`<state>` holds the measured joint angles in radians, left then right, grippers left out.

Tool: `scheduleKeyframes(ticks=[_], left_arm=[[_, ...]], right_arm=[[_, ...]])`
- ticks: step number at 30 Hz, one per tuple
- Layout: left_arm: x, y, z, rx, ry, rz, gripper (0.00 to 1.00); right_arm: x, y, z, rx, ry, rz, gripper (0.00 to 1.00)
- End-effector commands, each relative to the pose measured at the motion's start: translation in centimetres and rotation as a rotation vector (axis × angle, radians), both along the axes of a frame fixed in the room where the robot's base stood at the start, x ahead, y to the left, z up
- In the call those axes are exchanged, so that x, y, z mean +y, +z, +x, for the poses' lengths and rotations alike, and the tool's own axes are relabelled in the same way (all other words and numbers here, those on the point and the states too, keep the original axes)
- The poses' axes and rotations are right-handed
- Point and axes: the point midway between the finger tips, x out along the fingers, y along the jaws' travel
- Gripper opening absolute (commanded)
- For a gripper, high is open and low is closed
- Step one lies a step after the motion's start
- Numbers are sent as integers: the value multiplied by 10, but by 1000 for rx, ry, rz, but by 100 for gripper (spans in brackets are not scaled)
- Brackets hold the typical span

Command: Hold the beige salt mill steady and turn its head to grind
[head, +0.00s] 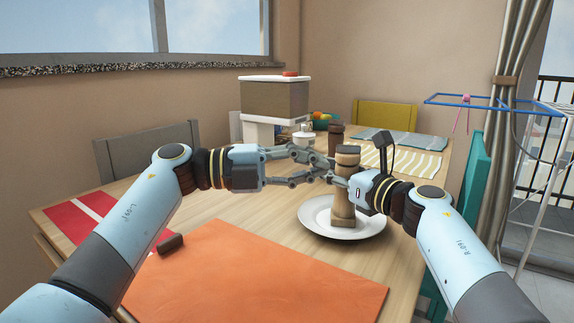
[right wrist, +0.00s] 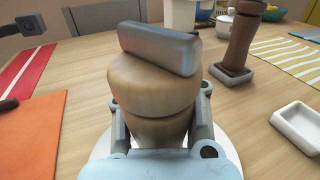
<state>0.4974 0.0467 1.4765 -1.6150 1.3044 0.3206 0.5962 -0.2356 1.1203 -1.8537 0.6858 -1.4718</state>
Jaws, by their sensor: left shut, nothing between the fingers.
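The beige salt mill (head: 344,210) stands upright on a white plate (head: 372,231). In the right wrist view its rounded head (right wrist: 150,88) fills the middle, with a grey bar (right wrist: 160,48) across the top. My right gripper (right wrist: 160,122) has a finger on each side of the mill below the head and looks shut on it. In the head view its fingers are mostly hidden by its own wrist. My left gripper (head: 330,168) is shut and empty, its tips by the mill's left side, below the head. I cannot tell whether they touch.
A dark brown mill (head: 336,138) stands farther back, near a white pot (head: 303,138). An orange mat (head: 265,275) covers the near table. A striped mat (head: 402,160) lies at the back right.

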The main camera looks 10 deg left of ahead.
Motion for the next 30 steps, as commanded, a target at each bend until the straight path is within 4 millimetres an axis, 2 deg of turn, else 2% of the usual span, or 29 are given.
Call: scheduleKeyframes(ticks=[1, 5, 9, 13, 30], left_arm=[[-12, 2, 3, -1, -2, -4, 0], [-37, 2, 10, -1, -1, -4, 0], [-31, 1, 35, 1, 1, 0, 0], [-31, 1, 45, 0, 1, 0, 0], [-30, 0, 50, 1, 1, -1, 0]], right_arm=[[0, -1, 0, 1, 0, -1, 0], [0, -1, 0, 1, 0, -1, 0], [0, -1, 0, 1, 0, -1, 0], [0, -1, 0, 1, 0, -1, 0], [0, -1, 0, 1, 0, -1, 0]])
